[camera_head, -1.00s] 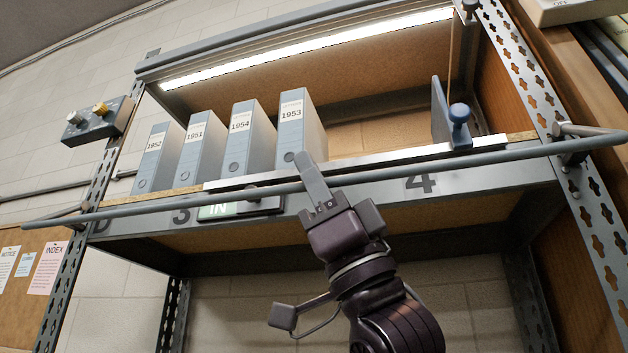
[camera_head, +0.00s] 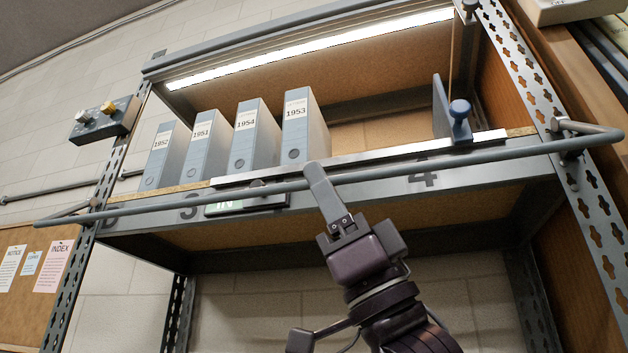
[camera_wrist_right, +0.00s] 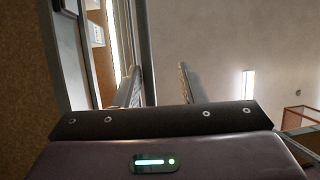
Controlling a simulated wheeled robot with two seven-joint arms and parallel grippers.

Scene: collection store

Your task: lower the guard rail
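The guard rail (camera_head: 467,158) is a long grey tube across the front of the shelf, with bent arms at both ends that meet the uprights. It crosses in front of the shelf's front edge, near the height of the label strip. My right gripper (camera_head: 318,178) is at the rail near its middle, reaching up from below. In the right wrist view my right gripper (camera_wrist_right: 158,86) has its two fingers apart, with a grey bar, apparently the rail (camera_wrist_right: 148,50), running between them. I cannot tell whether the fingers touch it. My left gripper is not in view.
Several blue binders (camera_head: 248,135) stand on the shelf behind the rail. A blue bookend (camera_head: 452,110) stands to their right. A green "IN" sign (camera_head: 224,208) is on the shelf front. A control box (camera_head: 105,120) with knobs is on the left upright. Space below the shelf is open.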

